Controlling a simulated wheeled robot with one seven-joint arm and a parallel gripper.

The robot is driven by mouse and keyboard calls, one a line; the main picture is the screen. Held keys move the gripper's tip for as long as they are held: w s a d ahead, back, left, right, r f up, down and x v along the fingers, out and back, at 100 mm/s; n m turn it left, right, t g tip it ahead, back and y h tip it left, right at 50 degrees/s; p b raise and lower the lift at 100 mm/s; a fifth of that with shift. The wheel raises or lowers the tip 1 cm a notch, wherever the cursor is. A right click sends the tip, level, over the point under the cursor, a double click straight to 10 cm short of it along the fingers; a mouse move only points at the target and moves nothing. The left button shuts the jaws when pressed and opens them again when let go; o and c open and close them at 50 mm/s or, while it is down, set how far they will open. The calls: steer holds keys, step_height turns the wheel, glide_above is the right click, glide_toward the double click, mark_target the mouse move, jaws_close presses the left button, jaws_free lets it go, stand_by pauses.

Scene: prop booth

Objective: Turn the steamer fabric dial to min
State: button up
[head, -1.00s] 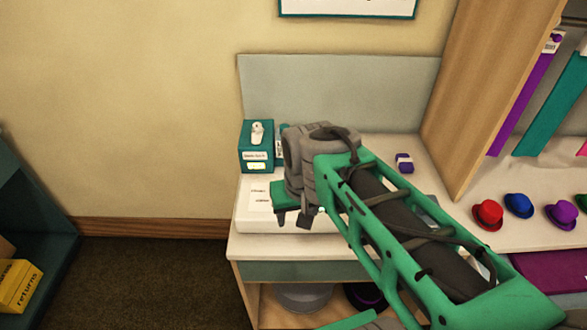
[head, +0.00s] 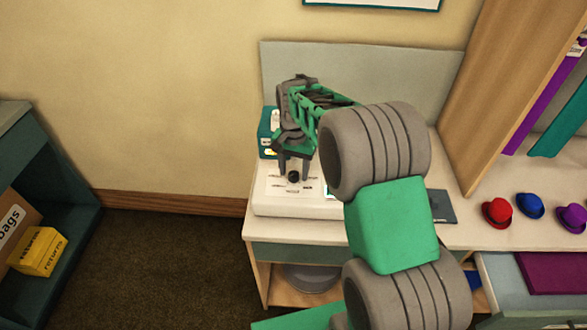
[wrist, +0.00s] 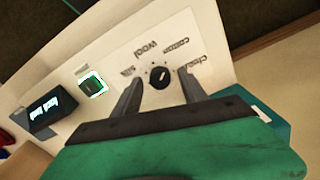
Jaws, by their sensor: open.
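The steamer (head: 275,205) is a low white unit on the counter, its top panel marked with fabric labels. Its round black dial (wrist: 160,77) has a pale pointer line and sits among words such as "wool" and "cotton". The dial also shows in the head view (head: 293,178). My gripper (wrist: 161,82) is open, pointing down at the panel, one finger on each side of the dial with a gap visible on both sides. I cannot tell which label the pointer meets, and no "min" mark is readable.
A green-lit square button (wrist: 92,84) and a dark display (wrist: 48,112) lie beside the dial. A teal box (head: 268,132) stands behind the steamer, partly hidden by my arm. Small hats (head: 497,212) sit on the counter at right.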

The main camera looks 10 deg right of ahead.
steer(key=shift+f, duration=0.15)
jaws_close()
stand_by(0.4)
